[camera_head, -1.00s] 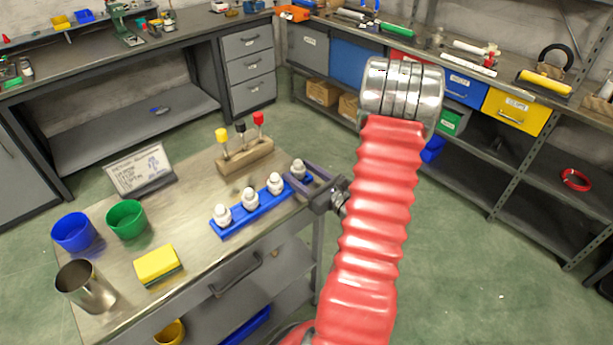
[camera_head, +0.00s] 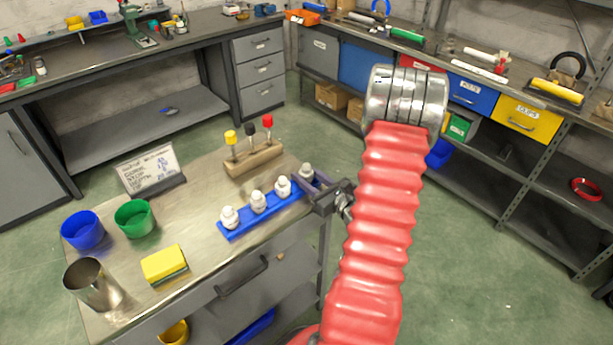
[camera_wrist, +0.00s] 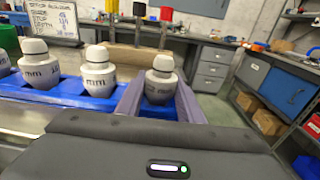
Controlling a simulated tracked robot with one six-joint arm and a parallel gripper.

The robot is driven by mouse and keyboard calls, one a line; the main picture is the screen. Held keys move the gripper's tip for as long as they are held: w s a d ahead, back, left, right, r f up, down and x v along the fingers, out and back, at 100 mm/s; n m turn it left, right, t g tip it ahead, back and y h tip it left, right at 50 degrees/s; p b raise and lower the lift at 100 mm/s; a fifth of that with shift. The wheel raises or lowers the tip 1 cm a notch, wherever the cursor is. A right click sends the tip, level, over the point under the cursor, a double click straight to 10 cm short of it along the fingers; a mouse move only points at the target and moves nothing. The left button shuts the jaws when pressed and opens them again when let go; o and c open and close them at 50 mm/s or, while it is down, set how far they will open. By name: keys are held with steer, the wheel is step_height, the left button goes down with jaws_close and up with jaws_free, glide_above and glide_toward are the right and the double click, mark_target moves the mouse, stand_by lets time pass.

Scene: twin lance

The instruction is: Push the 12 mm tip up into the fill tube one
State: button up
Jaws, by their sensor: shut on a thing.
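A white tip (camera_head: 306,173) stands at the right end of the blue rack (camera_head: 245,227). My gripper (camera_head: 310,181) has its purple fingers on either side of this tip. In the wrist view the tip (camera_wrist: 160,82) is upright between the fingers (camera_wrist: 158,103), over the blue rack. Its size label is not readable, and I cannot tell whether it is seated or slightly raised. Three more tips stand in a row to its left, the nearest of them in the head view (camera_head: 284,187). Their "mm" marks show in the wrist view, but the numbers are unclear. I cannot identify a fill tube.
A wooden block (camera_head: 253,163) with yellow, black and red-topped rods stands behind the rack. A sign (camera_head: 150,170), blue cup (camera_head: 82,230), green cup (camera_head: 134,218), metal cup (camera_head: 92,284) and yellow sponge (camera_head: 164,264) occupy the cart's left. Floor right of the cart is clear.

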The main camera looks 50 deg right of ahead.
mark_target(306, 165)
steer(key=c, duration=0.4)
steer(key=shift+r, duration=0.1)
steer(key=shift+r, duration=2.4)
